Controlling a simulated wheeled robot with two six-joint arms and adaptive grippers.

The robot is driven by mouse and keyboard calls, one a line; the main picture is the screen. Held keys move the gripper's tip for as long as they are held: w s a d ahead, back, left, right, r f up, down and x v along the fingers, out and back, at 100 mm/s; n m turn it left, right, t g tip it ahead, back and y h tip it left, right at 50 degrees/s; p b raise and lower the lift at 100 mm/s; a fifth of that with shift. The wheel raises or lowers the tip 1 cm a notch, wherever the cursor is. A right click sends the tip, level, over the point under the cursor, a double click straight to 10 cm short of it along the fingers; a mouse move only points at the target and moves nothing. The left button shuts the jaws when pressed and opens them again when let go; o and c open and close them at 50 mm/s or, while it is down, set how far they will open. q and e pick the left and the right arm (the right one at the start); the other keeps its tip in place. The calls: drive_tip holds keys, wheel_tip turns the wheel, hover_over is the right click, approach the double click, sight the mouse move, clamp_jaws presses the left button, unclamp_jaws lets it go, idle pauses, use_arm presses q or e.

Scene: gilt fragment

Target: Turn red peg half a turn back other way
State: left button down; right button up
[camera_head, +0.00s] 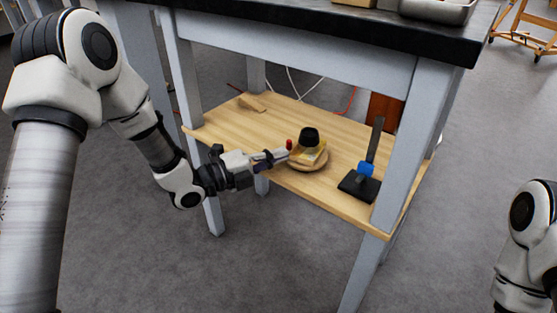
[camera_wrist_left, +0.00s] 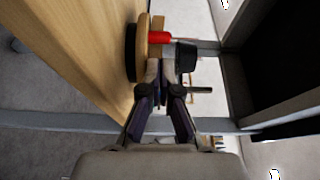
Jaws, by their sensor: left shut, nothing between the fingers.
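The red peg (camera_head: 289,144) stands at the left side of a small assembly on the wooden shelf. It also shows in the left wrist view (camera_wrist_left: 158,37), beyond my fingertips. The assembly has a round wooden base (camera_head: 308,165), a yellowish block and a black rounded piece (camera_head: 309,135). My left gripper (camera_head: 284,154) reaches in from the left at the shelf's front edge, close beside the peg. Its fingers (camera_wrist_left: 161,92) are shut and empty. In the wrist view a gap shows between fingertips and peg. My right gripper is out of the picture.
A black stand with a blue part (camera_head: 366,168) is on the shelf to the right. A small wooden piece (camera_head: 251,102) lies at the back left. Grey table legs (camera_head: 410,135) and the dark tabletop (camera_head: 330,35) frame the shelf; its left part is mostly clear.

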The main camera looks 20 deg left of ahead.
use_arm(q)
drive_tip(key=shift+w, duration=0.8)
drive_tip(key=shift+w+a+r, duration=0.1)
drive_tip(key=shift+w, duration=0.2)
drive_tip(key=shift+w+a+f+p, duration=0.1)
drive_tip(key=shift+w+p, duration=0.1)
drive_tip(key=shift+w, duration=0.3)
drive_tip(key=shift+w+a+f+p, duration=0.1)
drive_tip(key=shift+w+p, duration=0.05)
drive_tip(key=shift+w, duration=0.35)
drive_tip(key=shift+s+r, duration=0.15)
